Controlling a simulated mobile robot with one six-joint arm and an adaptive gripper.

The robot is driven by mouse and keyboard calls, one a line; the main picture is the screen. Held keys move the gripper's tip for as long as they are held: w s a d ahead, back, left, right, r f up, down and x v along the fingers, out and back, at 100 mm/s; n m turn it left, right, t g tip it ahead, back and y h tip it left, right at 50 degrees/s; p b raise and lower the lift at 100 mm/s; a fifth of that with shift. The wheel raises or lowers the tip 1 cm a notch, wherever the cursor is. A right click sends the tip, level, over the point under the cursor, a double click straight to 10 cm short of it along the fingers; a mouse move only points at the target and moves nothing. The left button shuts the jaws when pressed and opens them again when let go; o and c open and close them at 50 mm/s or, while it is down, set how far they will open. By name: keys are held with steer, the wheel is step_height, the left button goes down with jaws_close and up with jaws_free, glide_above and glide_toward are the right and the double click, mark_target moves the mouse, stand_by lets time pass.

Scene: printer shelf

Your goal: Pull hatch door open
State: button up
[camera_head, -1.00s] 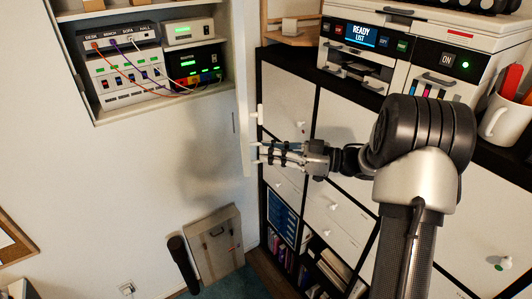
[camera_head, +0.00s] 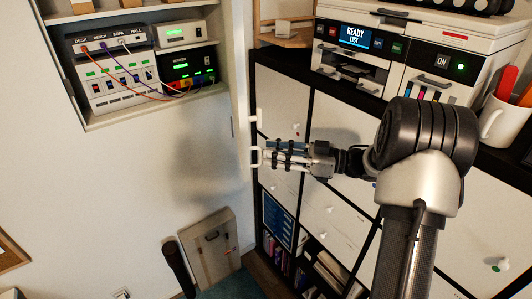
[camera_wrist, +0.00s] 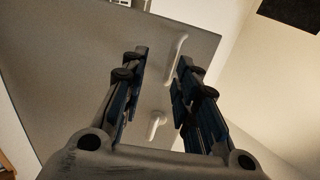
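The hatch door (camera_head: 241,90) stands swung out from the wall niche, seen nearly edge-on in the head view. White fittings project from its right side: an upper one (camera_head: 257,115) and a lower one (camera_head: 255,157). My gripper (camera_head: 265,157) points left at the lower fitting, its fingertips close to it; contact is unclear. In the wrist view the door face is a grey panel (camera_wrist: 75,60) with a long pale handle (camera_wrist: 178,62) and a shorter fitting (camera_wrist: 156,124). My fingers (camera_wrist: 160,75) are apart, with nothing clearly clamped between them.
The open niche holds switch boxes (camera_head: 105,75) with coloured cables. The black-framed cabinet (camera_head: 308,120) stands close on the right, with a printer (camera_head: 405,60) and a mug (camera_head: 500,125) on top. A grey case (camera_head: 212,245) leans against the wall below.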

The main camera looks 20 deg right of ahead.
steer(key=v, duration=0.5)
steer(key=shift+a, duration=0.1)
steer(key=shift+c, duration=0.4)
